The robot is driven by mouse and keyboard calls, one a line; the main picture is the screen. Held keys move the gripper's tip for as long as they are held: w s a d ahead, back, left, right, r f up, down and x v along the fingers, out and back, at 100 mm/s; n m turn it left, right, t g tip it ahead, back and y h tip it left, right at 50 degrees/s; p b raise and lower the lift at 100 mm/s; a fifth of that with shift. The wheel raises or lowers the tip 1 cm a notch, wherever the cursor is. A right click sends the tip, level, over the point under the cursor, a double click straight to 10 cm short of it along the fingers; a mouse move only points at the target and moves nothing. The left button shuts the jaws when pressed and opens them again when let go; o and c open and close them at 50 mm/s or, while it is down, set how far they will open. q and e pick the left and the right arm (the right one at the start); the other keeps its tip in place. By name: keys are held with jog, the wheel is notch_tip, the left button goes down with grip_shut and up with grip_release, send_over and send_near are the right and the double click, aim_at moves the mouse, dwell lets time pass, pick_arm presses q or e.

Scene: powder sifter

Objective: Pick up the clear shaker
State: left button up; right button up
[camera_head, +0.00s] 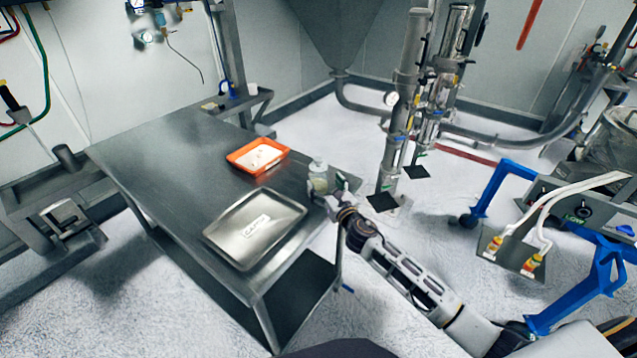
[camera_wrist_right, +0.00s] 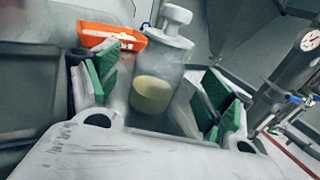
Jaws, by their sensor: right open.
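The clear shaker (camera_head: 318,176) stands upright near the right edge of the metal table (camera_head: 160,150). In the right wrist view the shaker (camera_wrist_right: 160,75) has a white knobbed cap and pale yellow powder in its lower part. My right gripper (camera_head: 328,190) reaches it from the front right. In the wrist view the green-padded fingers of the right gripper (camera_wrist_right: 158,92) are spread, one on each side of the shaker, with a gap visible at least on the right. My left gripper does not show in either view.
An orange tray (camera_head: 258,156) with white contents lies on the table behind and left of the shaker. A metal tray (camera_head: 255,228) with a label lies in front. Pipes (camera_head: 405,110) stand beyond the table's right side. The table's left part is bare.

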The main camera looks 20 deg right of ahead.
aim_at(319, 159)
jog(key=shift+w, duration=0.15)
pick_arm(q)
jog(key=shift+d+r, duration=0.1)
pick_arm(e)
jog(key=shift+w+a+f, duration=0.1)
jog(key=shift+w+a, duration=0.05)
jog(key=shift+w, duration=1.1)
jog(key=shift+w+a+f, duration=0.1)
jog(key=shift+w, duration=1.1)
jog(key=shift+c, duration=0.5)
jog(key=c, duration=1.1)
jog(key=shift+r, duration=0.15)
jog(key=shift+r+p, duration=0.55)
jog(key=shift+r, duration=0.65)
notch_tip(319, 159, up, 6)
jog(key=shift+p, duration=0.85)
jog(key=shift+r, duration=0.5)
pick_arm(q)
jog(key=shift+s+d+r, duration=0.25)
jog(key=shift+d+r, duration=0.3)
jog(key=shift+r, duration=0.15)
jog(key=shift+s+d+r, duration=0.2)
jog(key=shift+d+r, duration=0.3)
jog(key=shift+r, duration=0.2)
pick_arm(e)
jog(key=shift+r, duration=0.2)
